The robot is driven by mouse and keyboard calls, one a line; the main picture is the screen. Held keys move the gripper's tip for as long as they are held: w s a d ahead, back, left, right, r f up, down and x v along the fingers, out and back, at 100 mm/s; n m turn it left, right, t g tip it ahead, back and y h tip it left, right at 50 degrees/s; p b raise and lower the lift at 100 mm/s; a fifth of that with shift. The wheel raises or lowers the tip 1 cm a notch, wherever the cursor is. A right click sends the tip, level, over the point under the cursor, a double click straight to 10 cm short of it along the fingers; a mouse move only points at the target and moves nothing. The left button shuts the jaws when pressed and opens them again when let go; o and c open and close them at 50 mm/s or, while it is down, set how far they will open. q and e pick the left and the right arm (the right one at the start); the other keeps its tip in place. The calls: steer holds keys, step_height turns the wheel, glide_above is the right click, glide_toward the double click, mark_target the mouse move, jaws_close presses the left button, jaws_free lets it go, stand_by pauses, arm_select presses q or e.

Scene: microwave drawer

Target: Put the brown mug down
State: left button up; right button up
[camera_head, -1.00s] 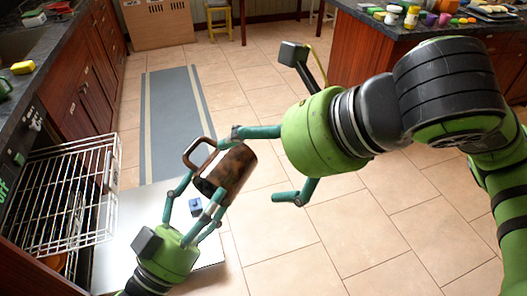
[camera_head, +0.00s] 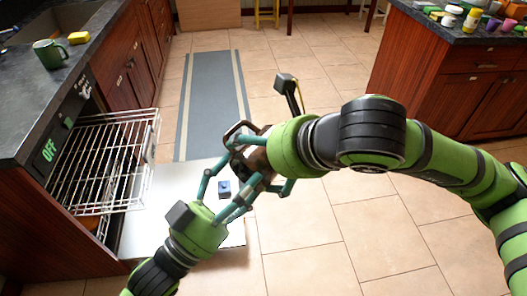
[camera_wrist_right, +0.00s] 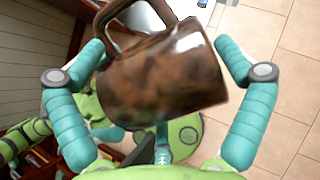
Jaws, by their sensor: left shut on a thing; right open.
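The brown mug (camera_head: 252,160) is held in the air over the right part of the open white door. My left gripper (camera_head: 238,172) is shut on it from below. My right gripper (camera_head: 263,160) is open and overlaps the mug in the head view, hiding much of it. In the right wrist view the mug (camera_wrist_right: 165,75) lies tilted between the two spread teal fingers, its handle (camera_wrist_right: 130,18) toward the top left. Whether the right fingers touch the mug I cannot tell.
The appliance's door (camera_head: 150,235) is folded down, with a small blue block (camera_head: 224,187) on it. A wire rack (camera_head: 105,165) is pulled out above its left side. A green mug (camera_head: 49,53) and yellow sponge (camera_head: 78,37) sit on the left counter. The right floor is open.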

arm_select(q)
steer(key=shift+r, duration=0.1)
arm_select(e)
steer(key=shift+r, duration=0.1)
steer(key=c, duration=1)
arm_select(q)
steer(key=o, duration=1.3)
arm_select(e)
steer(key=shift+r, duration=0.1)
steer(key=shift+c, duration=0.3)
arm_select(q)
steer(key=shift+o, duration=1.3)
steer(key=shift+d, duration=0.1)
arm_select(e)
steer(key=shift+c, duration=1.2)
